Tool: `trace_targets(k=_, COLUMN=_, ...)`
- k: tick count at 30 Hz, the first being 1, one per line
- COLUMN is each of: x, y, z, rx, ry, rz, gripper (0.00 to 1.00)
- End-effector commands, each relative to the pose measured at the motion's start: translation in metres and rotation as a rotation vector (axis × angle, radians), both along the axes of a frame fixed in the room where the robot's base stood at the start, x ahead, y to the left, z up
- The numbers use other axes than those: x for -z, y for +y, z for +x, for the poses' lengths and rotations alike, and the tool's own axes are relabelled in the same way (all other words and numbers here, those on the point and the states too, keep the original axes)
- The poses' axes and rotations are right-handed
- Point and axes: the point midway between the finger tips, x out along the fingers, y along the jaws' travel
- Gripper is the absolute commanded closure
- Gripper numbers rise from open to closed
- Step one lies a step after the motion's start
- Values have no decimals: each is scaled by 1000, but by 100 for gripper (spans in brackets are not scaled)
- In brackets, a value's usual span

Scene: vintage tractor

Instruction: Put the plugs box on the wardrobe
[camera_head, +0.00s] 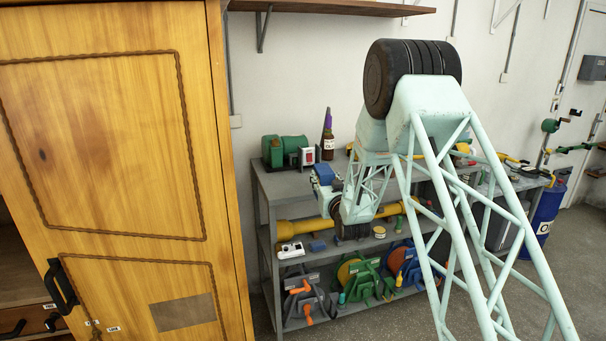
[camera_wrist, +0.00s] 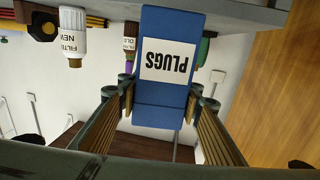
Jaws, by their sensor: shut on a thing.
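The plugs box (camera_wrist: 163,116) is blue with a white label reading PLUGS, upside down in the wrist view. My gripper (camera_wrist: 166,92) has its two fingers against opposite sides of the box. In the head view the blue box (camera_head: 325,174) shows at the left front of the grey shelf unit's top, with my gripper (camera_head: 329,187) at it. I cannot tell whether the box touches the shelf top. The wardrobe (camera_head: 125,140) is yellow wood and fills the left of the head view. Its top is out of view. Its wood also shows at the right of the wrist view (camera_wrist: 270,100).
On the grey shelf unit (camera_head: 268,225) stand a green machine (camera_head: 285,151) and a dark bottle (camera_head: 328,146). Lower shelves hold a yellow bar, reels and small items. A wooden wall shelf (camera_head: 335,7) hangs above. A blue barrel (camera_head: 543,220) stands at right.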

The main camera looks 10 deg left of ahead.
Motion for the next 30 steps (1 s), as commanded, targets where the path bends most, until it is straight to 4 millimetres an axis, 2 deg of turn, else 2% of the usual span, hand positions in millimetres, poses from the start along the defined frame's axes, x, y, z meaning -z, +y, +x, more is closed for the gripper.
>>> trace_targets(k=1, x=5, y=-23, z=-3, rx=18, ry=1, rz=0, gripper=81)
trace_targets(k=3, x=10, y=-49, z=-9, rx=39, ry=1, rz=-1, gripper=81)
trace_targets(k=11, x=24, y=-141, z=-36, rx=115, ry=1, rz=-2, gripper=81)
trace_targets(k=18, x=36, y=-222, z=-70, rx=187, ry=1, rz=0, gripper=81)
trace_targets(k=24, x=43, y=-280, z=-102, rx=243, ry=1, rz=2, gripper=81)
trace_targets(k=30, x=46, y=-318, z=-126, rx=282, ry=0, rz=3, gripper=81)
